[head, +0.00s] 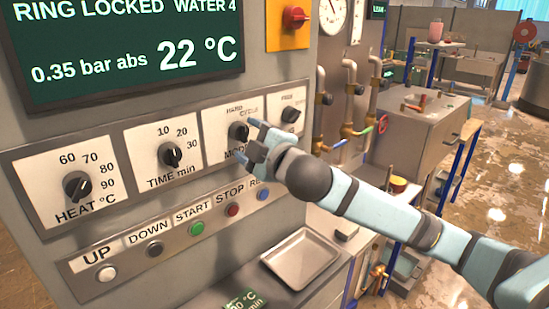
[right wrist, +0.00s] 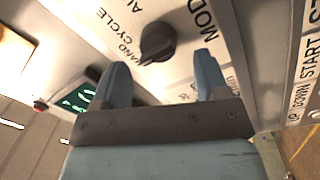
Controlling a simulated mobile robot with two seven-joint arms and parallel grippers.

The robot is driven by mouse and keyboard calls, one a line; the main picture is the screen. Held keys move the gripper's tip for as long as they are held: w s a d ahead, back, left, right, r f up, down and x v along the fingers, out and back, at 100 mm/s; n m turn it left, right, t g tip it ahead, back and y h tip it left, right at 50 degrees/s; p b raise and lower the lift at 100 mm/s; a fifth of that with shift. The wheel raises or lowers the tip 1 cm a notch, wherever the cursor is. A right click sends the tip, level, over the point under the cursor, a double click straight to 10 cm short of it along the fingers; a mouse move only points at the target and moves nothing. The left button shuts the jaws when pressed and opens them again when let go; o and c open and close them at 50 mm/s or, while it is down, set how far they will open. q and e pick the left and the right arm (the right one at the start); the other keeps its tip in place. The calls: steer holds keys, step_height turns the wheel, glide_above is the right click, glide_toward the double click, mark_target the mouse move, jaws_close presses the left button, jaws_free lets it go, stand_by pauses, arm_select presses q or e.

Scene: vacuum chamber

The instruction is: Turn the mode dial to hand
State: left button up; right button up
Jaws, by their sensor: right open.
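The mode dial (head: 238,131) is a black knob on a white plate of the control panel, with HAND and CYCLE lettered above it. In the right wrist view the dial (right wrist: 158,42) sits just beyond the fingertips, between them in the picture. My left gripper is not in view.
The heat dial (head: 77,186) and time dial (head: 170,155) sit left of the mode dial, another dial (head: 290,115) to its right. Below is a row of buttons including green START (head: 197,229). A red switch (head: 294,17) is above. A metal tray (head: 301,260) lies below.

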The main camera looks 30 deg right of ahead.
steer(key=s+p, duration=1)
steer(key=shift+s+d+f, duration=0.35)
steer(key=shift+d, duration=0.1)
